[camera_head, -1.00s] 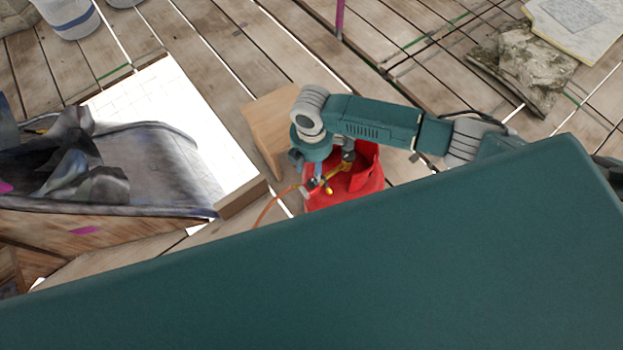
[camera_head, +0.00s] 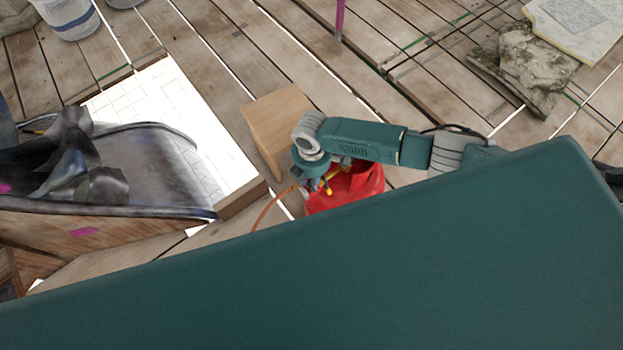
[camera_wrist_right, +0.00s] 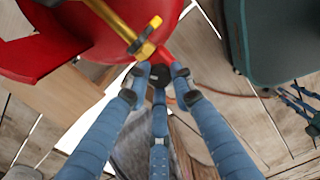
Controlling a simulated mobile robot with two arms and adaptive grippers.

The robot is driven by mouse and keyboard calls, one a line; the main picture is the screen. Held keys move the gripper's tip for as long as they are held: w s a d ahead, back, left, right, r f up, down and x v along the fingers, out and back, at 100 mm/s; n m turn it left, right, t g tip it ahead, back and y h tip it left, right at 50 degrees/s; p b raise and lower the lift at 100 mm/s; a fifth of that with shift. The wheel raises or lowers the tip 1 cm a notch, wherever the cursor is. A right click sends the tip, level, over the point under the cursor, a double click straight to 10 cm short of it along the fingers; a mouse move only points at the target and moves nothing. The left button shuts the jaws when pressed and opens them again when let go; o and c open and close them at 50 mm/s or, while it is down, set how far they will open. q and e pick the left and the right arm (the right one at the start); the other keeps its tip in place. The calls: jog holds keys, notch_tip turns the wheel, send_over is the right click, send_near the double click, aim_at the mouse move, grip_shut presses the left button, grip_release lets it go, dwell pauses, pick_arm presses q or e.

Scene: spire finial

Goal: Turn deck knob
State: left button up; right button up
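The red knob (camera_wrist_right: 164,54) sits on the end of a yellow brass valve (camera_wrist_right: 138,38) in the right wrist view. The valve is fixed to a red cylinder (camera_head: 350,190), which stands on the deck in the head view. My right gripper (camera_wrist_right: 160,72) has its blue fingertips close around the knob's near end; whether they press on it I cannot tell. In the head view my right gripper (camera_head: 318,180) hides much of the valve. Blue jointed fingers at the right edge of the wrist view look like my left gripper (camera_wrist_right: 302,104), partly cut off. It is not visible in the head view.
An orange hose (camera_head: 268,208) runs from the valve area. A wooden block (camera_head: 275,125) stands beside the cylinder. A dark, curved-rim container (camera_head: 165,165) is at left, with white tiles (camera_head: 165,95) behind. A bucket (camera_head: 70,15) and rocks (camera_head: 530,65) lie farther off.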

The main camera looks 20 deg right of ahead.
grip_shut()
